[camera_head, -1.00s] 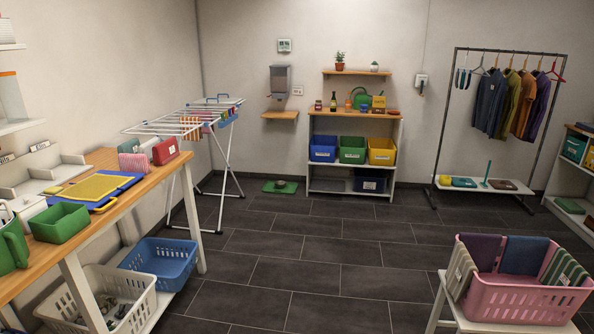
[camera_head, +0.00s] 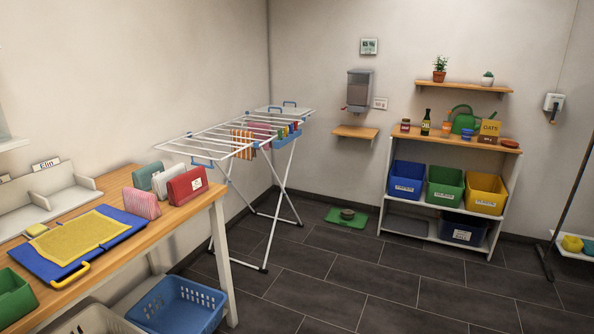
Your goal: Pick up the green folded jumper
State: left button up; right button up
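Several folded knit-looking items stand upright at the right end of the wooden table. One is grey-green (camera_head: 148,174) and stands at the back, partly hidden by its neighbours; it may be the green folded jumper, but I cannot tell for sure. Beside it are a pink striped one (camera_head: 141,203), a pale grey one (camera_head: 167,178) and a red one (camera_head: 187,186) with a white label. Neither of my grippers is in view.
The wooden table (camera_head: 105,273) also carries a blue board with a yellow cloth (camera_head: 78,244) and a green bin (camera_head: 14,298). A blue basket (camera_head: 180,308) is below. A drying rack (camera_head: 215,150) stands behind the table. Dark floor is open to the right.

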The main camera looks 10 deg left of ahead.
aim_at(142, 177)
jog(key=i+u, duration=0.2)
jog(key=i, duration=0.45)
jog(key=i+u, duration=0.15)
jog(key=i, duration=0.45)
jog(key=i+l+u, duration=0.2)
jog(key=i, duration=0.45)
